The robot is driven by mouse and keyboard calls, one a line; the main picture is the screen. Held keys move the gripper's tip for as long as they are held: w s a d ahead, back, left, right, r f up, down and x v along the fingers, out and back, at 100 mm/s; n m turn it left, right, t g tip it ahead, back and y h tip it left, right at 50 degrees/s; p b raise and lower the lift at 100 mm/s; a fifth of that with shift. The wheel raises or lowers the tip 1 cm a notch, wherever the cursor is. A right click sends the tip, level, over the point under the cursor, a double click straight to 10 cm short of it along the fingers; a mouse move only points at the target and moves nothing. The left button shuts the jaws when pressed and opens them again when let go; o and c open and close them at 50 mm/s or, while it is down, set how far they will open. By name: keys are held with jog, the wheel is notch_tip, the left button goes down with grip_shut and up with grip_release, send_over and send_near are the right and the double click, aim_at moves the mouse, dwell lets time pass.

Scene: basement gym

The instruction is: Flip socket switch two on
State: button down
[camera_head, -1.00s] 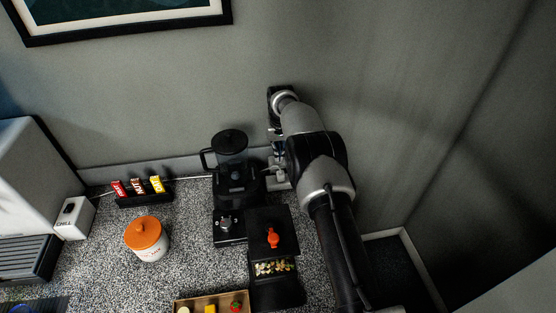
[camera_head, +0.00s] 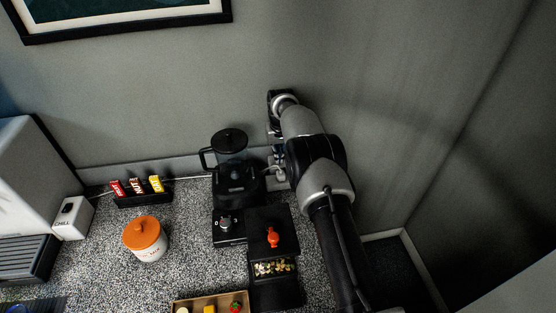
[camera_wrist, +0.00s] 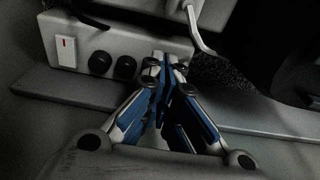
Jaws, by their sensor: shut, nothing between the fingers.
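In the wrist view a pale grey socket box (camera_wrist: 120,50) runs along the top. A white rocker switch with a red mark (camera_wrist: 65,50) is at its left end, with two round black parts to its right. My gripper (camera_wrist: 165,66) is shut and empty, its tips right at the box's front, right of the black parts. The fingers hide that stretch of the box, so I cannot tell whether they touch it or cover a second switch. In the head view my gripper (camera_head: 277,156) is near the wall, right of the blender, and the socket is mostly hidden there.
The black blender (camera_head: 233,175) stands close left of my gripper. A dark dispenser with an orange knob (camera_head: 271,235) stands in front. An orange-lidded jar (camera_head: 145,238) and a snack-bar holder (camera_head: 143,197) are further left. A pale cable (camera_wrist: 200,32) hangs close to the fingertips.

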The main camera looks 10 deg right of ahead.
jog(key=shift+f, duration=0.35)
jog(key=shift+r, duration=0.1)
jog(key=shift+r+p, duration=1.75)
jog(key=shift+r, duration=1.65)
jog(key=shift+r, duration=0.1)
jog(key=s+r+b, duration=0.1)
jog(key=s+r, duration=0.3)
jog(key=r, duration=0.4)
jog(key=s+r+b, duration=0.1)
jog(key=s+r, duration=0.2)
jog(key=r, duration=0.6)
jog(key=s+r+t+b, duration=0.1)
jog(key=s+r, duration=0.7)
jog(key=s, duration=0.5)
jog(key=s+r+t+b, duration=0.1)
jog(key=s, duration=1.3)
jog(key=s+f, duration=0.3)
jog(key=s, duration=0.5)
jog(key=s+f+b, duration=0.1)
jog(key=s+f, duration=0.3)
jog(key=s, duration=0.3)
jog(key=shift+s+t, duration=0.4)
